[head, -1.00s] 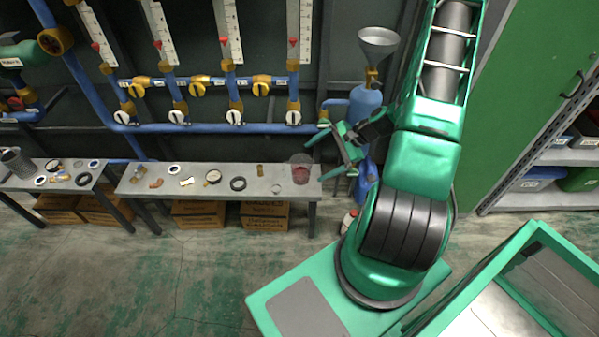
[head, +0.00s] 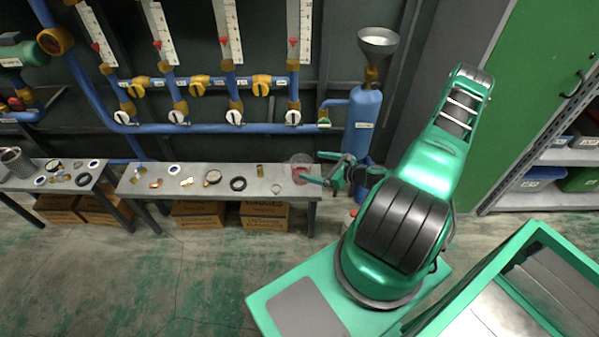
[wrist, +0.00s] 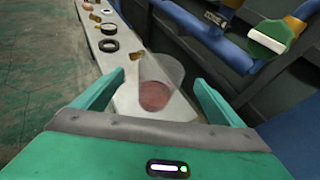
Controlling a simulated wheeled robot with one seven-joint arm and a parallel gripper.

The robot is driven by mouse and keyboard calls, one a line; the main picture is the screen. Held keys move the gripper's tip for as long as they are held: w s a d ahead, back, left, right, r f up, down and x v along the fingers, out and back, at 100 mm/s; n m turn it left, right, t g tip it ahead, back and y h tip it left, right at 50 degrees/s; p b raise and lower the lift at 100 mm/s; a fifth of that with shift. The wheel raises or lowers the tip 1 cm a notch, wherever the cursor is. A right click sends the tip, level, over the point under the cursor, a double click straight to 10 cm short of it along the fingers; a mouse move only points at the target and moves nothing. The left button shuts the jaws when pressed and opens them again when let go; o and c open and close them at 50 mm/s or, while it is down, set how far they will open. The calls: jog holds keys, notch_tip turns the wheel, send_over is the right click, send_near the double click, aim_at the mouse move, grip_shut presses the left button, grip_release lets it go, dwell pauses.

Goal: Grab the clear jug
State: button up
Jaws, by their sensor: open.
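The clear jug (head: 300,168) stands at the right end of the grey bench, with a reddish content low inside it. In the wrist view the jug (wrist: 160,82) lies ahead of and between the two green fingers. My gripper (head: 322,168) is open, at the jug's right side in the head view, with its fingers reaching toward it. In the wrist view my gripper (wrist: 150,95) shows both fingers spread wide, with nothing held. I cannot tell whether a finger touches the jug.
The grey bench (head: 220,193) holds rings, a gauge (head: 213,177) and small fittings left of the jug. Behind stand blue pipes with valves (head: 235,117) and a blue cylinder (head: 363,125) with a funnel (head: 377,41). Cardboard boxes (head: 264,216) sit under the bench.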

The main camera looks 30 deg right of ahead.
aim_at(293, 159)
jog(key=x, duration=0.8)
jog(key=shift+w+f, duration=0.2)
jog(key=shift+f, duration=0.2)
jog(key=c, duration=1.3)
jog(key=shift+r, duration=0.25)
jog(key=shift+r, duration=0.65)
notch_tip(293, 159, up, 3)
jog(key=shift+f, duration=0.2)
jog(key=shift+s+a+r, duration=0.45)
jog(key=shift+a+r, duration=0.65)
jog(key=shift+a, duration=0.75)
jog(key=shift+s+a+r, duration=0.5)
jog(key=shift+a+r, duration=0.6)
jog(key=shift+a, duration=0.75)
jog(key=shift+s+a+r, duration=0.45)
jog(key=shift+a+r, duration=0.65)
jog(key=shift+a, duration=0.75)
